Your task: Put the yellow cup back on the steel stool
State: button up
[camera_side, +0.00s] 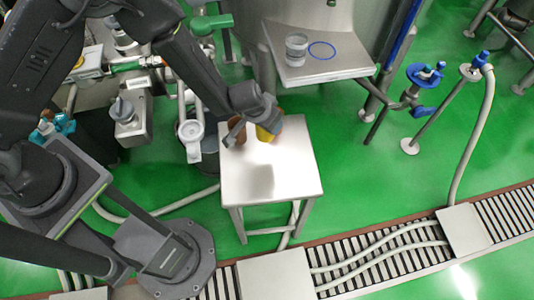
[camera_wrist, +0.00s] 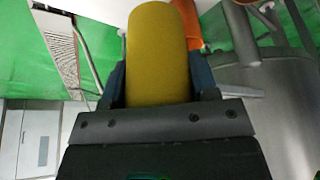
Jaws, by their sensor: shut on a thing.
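The yellow cup (camera_side: 265,134) is in my gripper (camera_side: 256,119), over the back part of the steel stool (camera_side: 262,182) in the side view. I cannot tell whether its base touches the stool top. In the wrist view the yellow cup (camera_wrist: 157,55) fills the space between the two fingers of my gripper (camera_wrist: 159,80), which is shut on it. The stool top is pale and flat, with its front half bare. My gripper hides part of the cup in the side view.
An orange cup (camera_wrist: 188,22) stands close beside the yellow one in the wrist view. A brown cup (camera_side: 236,136) is at the stool's back left. A raised steel shelf (camera_side: 330,66) holds a clear container (camera_side: 296,48) and a blue ring (camera_side: 322,50).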

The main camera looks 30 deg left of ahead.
aim_at(261, 136)
jog(key=shift+d+f, duration=0.3)
jog(key=shift+f, duration=0.15)
notch_tip(261, 136, down, 10)
jog(key=shift+r, duration=0.2)
jog(key=shift+f, duration=0.15)
jog(key=o, duration=1)
jog(key=shift+o, duration=0.2)
jog(key=shift+s+r, duration=0.1)
jog(key=shift+r, duration=0.45)
jog(key=v, duration=1.1)
jog(key=shift+r, duration=0.2)
